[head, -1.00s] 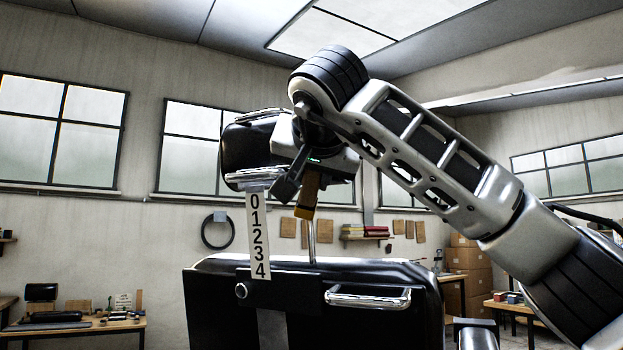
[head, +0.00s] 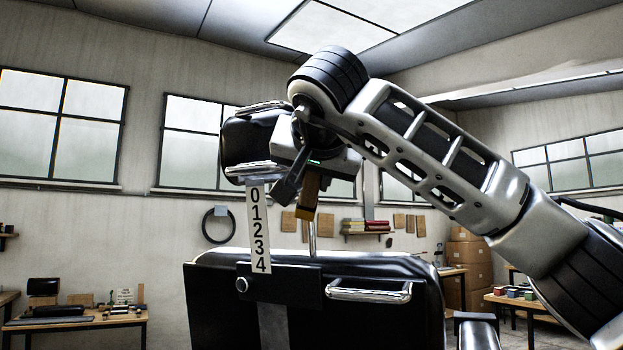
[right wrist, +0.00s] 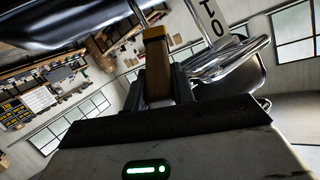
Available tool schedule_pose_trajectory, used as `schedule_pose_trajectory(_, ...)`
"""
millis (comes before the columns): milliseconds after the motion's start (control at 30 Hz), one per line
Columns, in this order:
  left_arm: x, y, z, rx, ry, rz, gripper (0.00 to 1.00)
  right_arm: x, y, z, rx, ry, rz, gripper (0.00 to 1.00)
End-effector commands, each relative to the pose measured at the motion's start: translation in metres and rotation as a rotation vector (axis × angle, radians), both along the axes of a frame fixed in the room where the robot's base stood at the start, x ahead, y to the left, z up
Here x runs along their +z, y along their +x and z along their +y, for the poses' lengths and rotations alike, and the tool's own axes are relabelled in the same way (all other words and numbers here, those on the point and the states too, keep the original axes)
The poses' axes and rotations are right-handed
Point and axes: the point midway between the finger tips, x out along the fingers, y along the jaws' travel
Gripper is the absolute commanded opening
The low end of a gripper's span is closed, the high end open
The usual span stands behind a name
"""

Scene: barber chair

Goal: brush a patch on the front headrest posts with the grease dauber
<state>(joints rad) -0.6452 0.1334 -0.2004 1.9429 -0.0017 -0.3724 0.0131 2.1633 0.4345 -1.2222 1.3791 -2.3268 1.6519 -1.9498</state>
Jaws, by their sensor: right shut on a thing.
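My right gripper (head: 304,186) is shut on the grease dauber (head: 308,197), a brown block-like handle with a yellow band. It also shows between the fingers in the right wrist view (right wrist: 157,72). The black headrest (head: 246,143) with chrome bars is behind and left of the gripper. My left gripper is out of view.
A white numbered strip (head: 259,230) hangs from the headrest to the chair back, left of the dauber. A chrome handle (head: 369,290) juts from the chair back. Workbenches (head: 75,324) stand along the walls.

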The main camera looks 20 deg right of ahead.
Motion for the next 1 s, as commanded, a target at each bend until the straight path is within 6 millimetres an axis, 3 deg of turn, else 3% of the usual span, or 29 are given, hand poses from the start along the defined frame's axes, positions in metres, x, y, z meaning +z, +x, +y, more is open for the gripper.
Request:
schedule_pose_trajectory(233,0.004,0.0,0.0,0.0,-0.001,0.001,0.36,0.013,0.002,-0.002,0.0,0.0,-0.002,0.0)
schedule_pose_trajectory(800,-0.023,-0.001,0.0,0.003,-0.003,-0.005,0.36,-0.032,-0.004,0.004,0.0,-0.001,-0.001,0.0)
schedule_pose_trajectory(1000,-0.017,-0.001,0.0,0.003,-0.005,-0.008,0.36,-0.028,-0.005,0.005,0.001,0.0,-0.001,0.0)
